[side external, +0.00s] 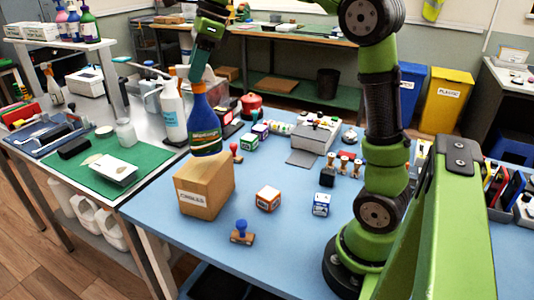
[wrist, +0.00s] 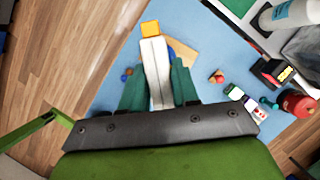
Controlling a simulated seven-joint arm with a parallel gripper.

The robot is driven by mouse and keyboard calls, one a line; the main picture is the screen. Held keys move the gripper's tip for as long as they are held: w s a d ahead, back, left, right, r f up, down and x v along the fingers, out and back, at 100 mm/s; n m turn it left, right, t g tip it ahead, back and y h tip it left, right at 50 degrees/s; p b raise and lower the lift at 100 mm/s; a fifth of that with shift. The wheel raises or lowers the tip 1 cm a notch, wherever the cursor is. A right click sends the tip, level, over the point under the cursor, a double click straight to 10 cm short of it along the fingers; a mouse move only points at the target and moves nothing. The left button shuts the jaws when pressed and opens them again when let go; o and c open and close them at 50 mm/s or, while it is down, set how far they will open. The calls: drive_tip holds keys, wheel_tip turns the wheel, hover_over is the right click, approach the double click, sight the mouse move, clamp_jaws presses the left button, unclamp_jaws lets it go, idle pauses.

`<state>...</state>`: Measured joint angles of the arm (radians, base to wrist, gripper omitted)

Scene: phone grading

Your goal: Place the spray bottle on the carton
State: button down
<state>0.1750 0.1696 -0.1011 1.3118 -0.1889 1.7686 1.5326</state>
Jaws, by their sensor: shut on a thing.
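The blue spray bottle (side external: 204,128) hangs upright below my gripper (side external: 198,72) in the side view. The fingers are shut on its upper part and partly hide the spray head. The brown carton (side external: 203,190) stands on the blue table directly below the bottle. The bottle's base is at the carton's top in the picture; I cannot tell whether they touch. In the wrist view, the bottle's white head with an orange nozzle (wrist: 151,30) lies between my teal fingertips (wrist: 158,90). A tan corner of the carton (wrist: 183,58) shows behind it.
A white bottle (side external: 172,112) stands close behind the carton on the left. An orange-and-white box (side external: 268,198), a blue stamp (side external: 241,232) and a small blue box (side external: 321,204) stand to the carton's right. The blue table's (side external: 290,265) front part is clear.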

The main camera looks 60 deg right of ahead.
sight(198, 112)
drive_tip(key=shift+w+f, duration=0.15)
drive_tip(key=shift+w, duration=0.25)
drive_tip(key=shift+f, duration=1.7)
drive_tip(key=c, duration=0.8)
unclamp_jaws()
drive_tip(key=shift+f, duration=0.1)
drive_tip(key=shift+c, duration=0.2)
